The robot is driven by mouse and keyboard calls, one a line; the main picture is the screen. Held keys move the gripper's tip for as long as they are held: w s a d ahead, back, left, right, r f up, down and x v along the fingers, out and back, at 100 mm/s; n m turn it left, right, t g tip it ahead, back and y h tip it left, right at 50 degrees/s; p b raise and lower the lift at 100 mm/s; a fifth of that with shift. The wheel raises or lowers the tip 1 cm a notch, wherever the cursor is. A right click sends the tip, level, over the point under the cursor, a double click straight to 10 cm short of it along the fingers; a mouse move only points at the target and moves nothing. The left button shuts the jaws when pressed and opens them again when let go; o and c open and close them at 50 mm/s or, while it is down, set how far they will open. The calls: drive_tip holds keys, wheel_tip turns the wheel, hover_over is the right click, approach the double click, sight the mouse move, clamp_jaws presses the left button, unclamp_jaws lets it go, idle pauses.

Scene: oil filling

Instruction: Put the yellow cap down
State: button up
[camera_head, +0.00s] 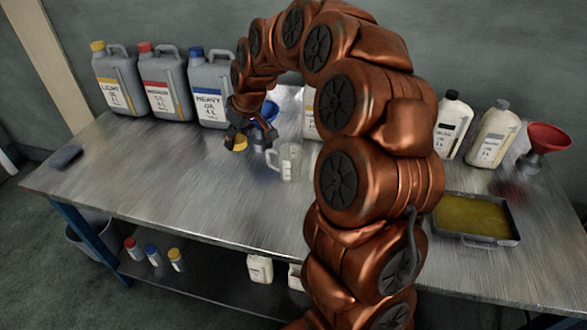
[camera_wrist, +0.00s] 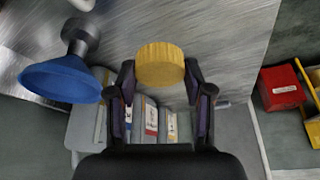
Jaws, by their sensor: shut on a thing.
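The yellow cap (camera_wrist: 160,65) is round and ribbed, held between the two fingers of my gripper (camera_wrist: 160,82) in the wrist view. In the head view the yellow cap (camera_head: 240,144) shows below my gripper (camera_head: 240,133), over the left-middle part of the metal table (camera_head: 190,200). I cannot tell whether the cap touches the table top. My fingers hide parts of its sides.
A blue funnel (camera_head: 267,114) and a clear measuring jug (camera_head: 289,161) stand close to the right of my gripper. Grey oil canisters (camera_head: 165,88) line the back left. A red funnel (camera_head: 545,142) and an oil tray (camera_head: 475,217) are at right. The front left table is clear.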

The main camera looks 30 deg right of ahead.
drive_tip(key=s+d+n+g+y+b, duration=0.1)
drive_tip(key=s+d+n, duration=0.2)
drive_tip(key=d, duration=0.7)
drive_tip(key=s+d+n+y, duration=0.15)
drive_tip(key=s+d, duration=0.25)
drive_tip(key=d, duration=0.6)
drive_tip(key=shift+n+h, duration=0.25)
drive_tip(key=shift+n, duration=0.5)
drive_tip(key=d+f+p, duration=0.1)
drive_tip(key=f, duration=0.4)
drive_tip(key=s+d+f+p, duration=0.1)
drive_tip(key=f, duration=0.3)
drive_tip(key=d+f+p, duration=0.1)
drive_tip(key=f, duration=0.4)
drive_tip(key=shift+s+f, duration=0.35)
drive_tip(key=shift+f+b, duration=0.55)
drive_tip(key=shift+b, duration=0.1)
drive_tip(key=o, duration=0.7)
drive_tip(key=shift+r, duration=0.1)
